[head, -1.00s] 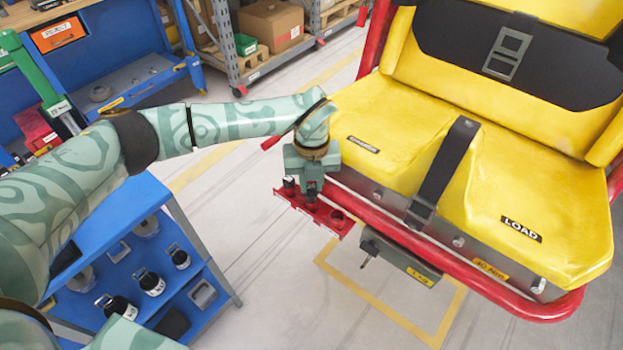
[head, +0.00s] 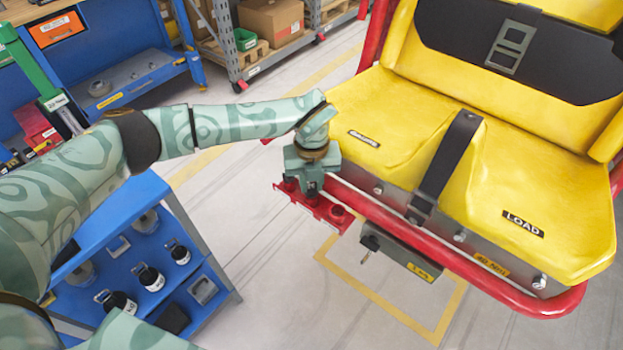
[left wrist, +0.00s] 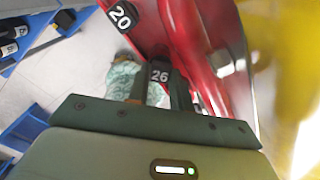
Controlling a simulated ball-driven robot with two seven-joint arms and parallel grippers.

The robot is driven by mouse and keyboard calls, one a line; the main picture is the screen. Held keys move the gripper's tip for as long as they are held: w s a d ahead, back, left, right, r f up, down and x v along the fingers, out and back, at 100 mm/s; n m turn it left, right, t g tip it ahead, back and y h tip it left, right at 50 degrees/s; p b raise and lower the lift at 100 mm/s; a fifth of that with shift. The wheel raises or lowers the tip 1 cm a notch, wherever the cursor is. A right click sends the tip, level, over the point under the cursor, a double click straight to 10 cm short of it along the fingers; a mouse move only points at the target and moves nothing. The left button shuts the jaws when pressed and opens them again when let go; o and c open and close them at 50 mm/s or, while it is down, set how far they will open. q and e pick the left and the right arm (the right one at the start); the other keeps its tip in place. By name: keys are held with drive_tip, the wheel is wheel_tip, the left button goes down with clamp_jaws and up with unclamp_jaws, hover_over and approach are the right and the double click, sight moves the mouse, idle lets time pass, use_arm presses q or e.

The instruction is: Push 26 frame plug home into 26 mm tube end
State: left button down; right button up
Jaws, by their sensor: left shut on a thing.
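My left gripper (head: 311,191) is at the red bracket (head: 325,212) on the front left of the seat's red frame. It is shut on a black plug marked 26, the 26 frame plug (left wrist: 160,75), which the left wrist view shows between its two dark fingers. In the head view the fingers mostly hide this plug. It is at the bracket's middle position; I cannot tell how deep it sits, and the 26 mm tube end under it is hidden. A black plug marked 20 (left wrist: 122,16) stands beside it on the bracket. My right gripper is not in view.
The yellow seat (head: 400,125) and its red frame tube (head: 385,215) stand close on the right. A grey box (head: 402,252) hangs under the seat edge. A blue shelf cart (head: 150,260) with black-capped bottles stands at left. The floor between is clear.

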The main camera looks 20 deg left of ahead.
use_arm(q)
drive_tip(key=shift+f, duration=0.3)
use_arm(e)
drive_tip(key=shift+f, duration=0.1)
use_arm(q)
drive_tip(key=c, duration=0.8)
unclamp_jaws()
drive_tip(key=shift+c, duration=0.2)
drive_tip(key=shift+r, duration=0.1)
drive_tip(key=shift+c, duration=0.5)
drive_tip(key=shift+d+r, duration=0.1)
